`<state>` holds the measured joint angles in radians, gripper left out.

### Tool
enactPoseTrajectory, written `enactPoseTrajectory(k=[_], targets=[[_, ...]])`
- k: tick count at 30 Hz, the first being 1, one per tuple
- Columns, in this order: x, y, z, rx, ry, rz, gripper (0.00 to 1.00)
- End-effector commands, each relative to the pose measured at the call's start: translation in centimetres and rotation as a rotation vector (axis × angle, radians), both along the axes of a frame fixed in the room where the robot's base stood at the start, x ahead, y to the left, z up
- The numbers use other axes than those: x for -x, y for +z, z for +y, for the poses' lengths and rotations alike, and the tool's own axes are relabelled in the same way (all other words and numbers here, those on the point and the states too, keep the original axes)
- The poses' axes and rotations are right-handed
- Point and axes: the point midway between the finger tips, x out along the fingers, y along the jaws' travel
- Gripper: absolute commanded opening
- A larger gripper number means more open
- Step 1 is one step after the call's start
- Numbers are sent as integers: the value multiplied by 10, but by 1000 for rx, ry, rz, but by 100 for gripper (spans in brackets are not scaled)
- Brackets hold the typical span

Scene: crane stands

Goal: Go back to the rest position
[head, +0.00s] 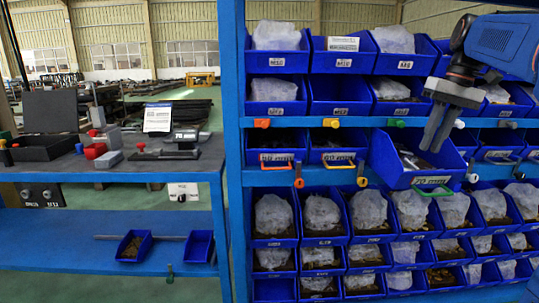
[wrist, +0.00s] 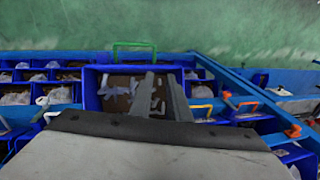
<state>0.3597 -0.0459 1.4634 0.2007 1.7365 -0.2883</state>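My gripper (head: 432,146) hangs from my blue arm at the right of the head view, fingers pointing down. It is above the front right part of a blue bin (head: 432,180) that is pulled out and tilted forward from the middle shelf. The bin has a green handle (head: 434,191) and small metallic pieces inside. In the wrist view my two dark fingers (wrist: 161,76) stand a little apart over the same bin (wrist: 92,90). Bin contents show in the gap, and I see nothing held between them. The fingers look clear of the green handle.
A blue rack (head: 232,150) with several rows of bins surrounds the gripper closely. Orange and yellow handles stick out beside the open bin. A workbench (head: 110,172) with tools stands at the left; two loose bins sit on its lower shelf.

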Motion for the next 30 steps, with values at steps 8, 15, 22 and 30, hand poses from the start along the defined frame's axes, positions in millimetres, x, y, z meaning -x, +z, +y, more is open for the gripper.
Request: enactPoseTrajectory(k=[8, 15, 22, 30], targets=[[60, -46, 51, 67, -15, -70, 16], [114, -97, 83, 116, -21, -140, 16], [167, -157, 105, 155, -19, -212, 16], [225, -234, 121, 186, -7, -302, 16]])
